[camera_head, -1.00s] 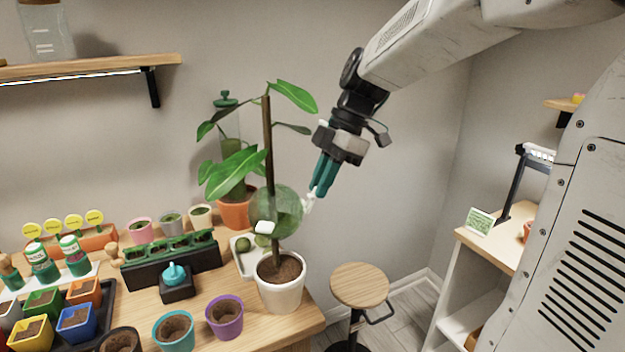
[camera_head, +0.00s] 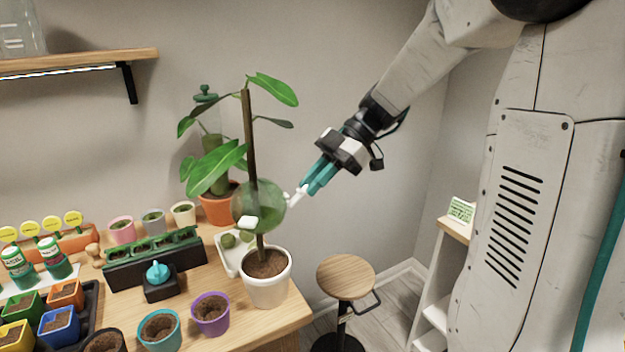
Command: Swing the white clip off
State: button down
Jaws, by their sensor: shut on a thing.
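The white clip (camera_head: 298,195) shows as a small white piece at the right side of a clear round propagation ball (camera_head: 270,207). The ball sits around the stem of a tall plant in a white pot (camera_head: 268,287). My gripper (camera_head: 309,187) has teal fingers and is shut on the clip's outer end, to the right of the ball. A second small white piece (camera_head: 247,222) shows at the ball's lower left. Whether the clip still touches the ball is too small to tell.
The wooden table (camera_head: 230,343) carries a purple pot (camera_head: 210,313), a teal pot (camera_head: 160,330) and a black seedling tray (camera_head: 155,262). A round stool (camera_head: 345,278) stands right of the table.

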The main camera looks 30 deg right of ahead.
jog(key=c, duration=1.4)
grip_release()
jog(key=v, duration=0.8)
